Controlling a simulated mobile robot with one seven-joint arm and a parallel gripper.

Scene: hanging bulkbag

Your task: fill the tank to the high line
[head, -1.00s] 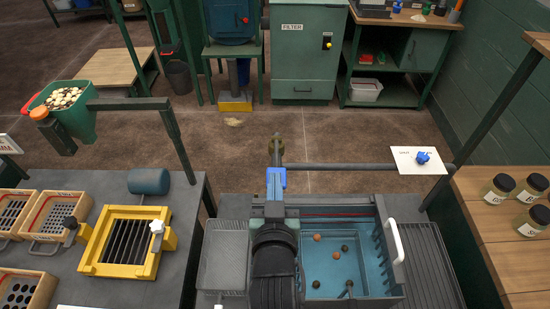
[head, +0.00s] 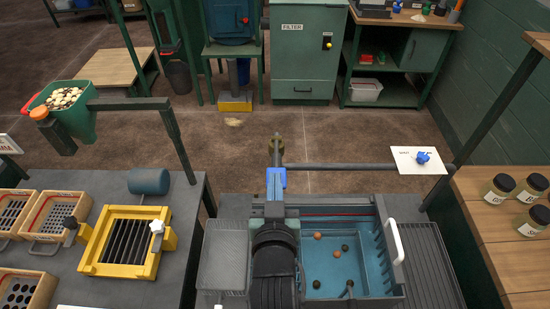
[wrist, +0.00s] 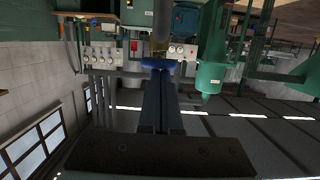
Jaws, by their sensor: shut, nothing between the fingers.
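The tank (head: 340,224) is a blue basin in front of me, with several brown and dark balls in it. A thin red line (head: 340,214) runs along its back wall. The water surface is hard to make out. My gripper (head: 277,193) points away from me at the tank's back left and is shut and empty. A blue piece (head: 277,179) is at its fingertips, also in the wrist view (wrist: 160,64); I cannot tell whether they touch. A pipe (head: 350,167) runs right from there. A blue knob (head: 423,158) sits by a white card.
A yellow-framed grate (head: 127,240) and wooden trays stand on the left bench. Several jars (head: 498,188) stand on the right wooden shelf. A white handle (head: 397,243) is at the tank's right rim. A green hopper (head: 68,110) hangs at left. Open floor lies beyond.

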